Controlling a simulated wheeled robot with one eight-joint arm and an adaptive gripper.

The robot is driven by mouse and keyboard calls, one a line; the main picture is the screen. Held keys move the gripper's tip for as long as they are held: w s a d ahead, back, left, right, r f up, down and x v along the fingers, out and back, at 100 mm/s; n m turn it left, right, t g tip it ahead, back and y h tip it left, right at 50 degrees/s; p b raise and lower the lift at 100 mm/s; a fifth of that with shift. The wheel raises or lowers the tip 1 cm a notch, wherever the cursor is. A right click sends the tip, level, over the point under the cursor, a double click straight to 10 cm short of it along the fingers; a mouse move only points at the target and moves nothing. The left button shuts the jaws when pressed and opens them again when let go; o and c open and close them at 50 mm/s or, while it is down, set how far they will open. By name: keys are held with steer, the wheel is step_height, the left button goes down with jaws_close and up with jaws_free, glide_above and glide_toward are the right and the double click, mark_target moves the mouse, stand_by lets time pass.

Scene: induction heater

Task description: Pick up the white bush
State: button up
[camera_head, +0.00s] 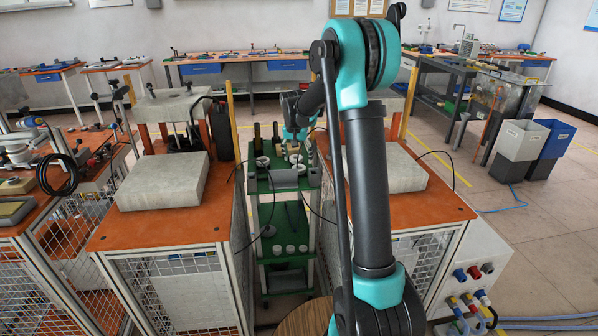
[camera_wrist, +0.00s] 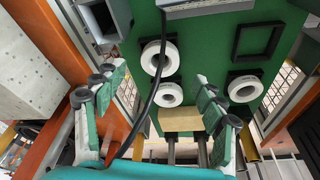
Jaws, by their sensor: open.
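White ring-shaped bushes lie on the green shelf (camera_wrist: 205,30) in the wrist view. One bush (camera_wrist: 160,57) is at the upper middle, a second bush (camera_wrist: 168,94) is just below it, and a third bush (camera_wrist: 243,88) is to the right. My gripper (camera_wrist: 160,76) is open, its teal fingers on either side of the two middle bushes in the picture. I cannot tell its height above them. In the head view, a bush (camera_head: 263,161) shows on the top shelf. My wrist (camera_head: 294,132) is over the shelf's far part, with the fingers mostly hidden.
A black cable (camera_wrist: 153,100) crosses between the fingers in the wrist view. A tan block (camera_wrist: 182,120) and an empty black square frame (camera_wrist: 258,43) are near the bushes. Orange benches with grey blocks (camera_head: 165,180) flank the narrow shelf. Dark upright items (camera_head: 257,135) stand at its back.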

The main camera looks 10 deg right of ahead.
mark_target(299, 165)
steer(key=shift+x, duration=2.6)
steer(key=c, duration=1.4)
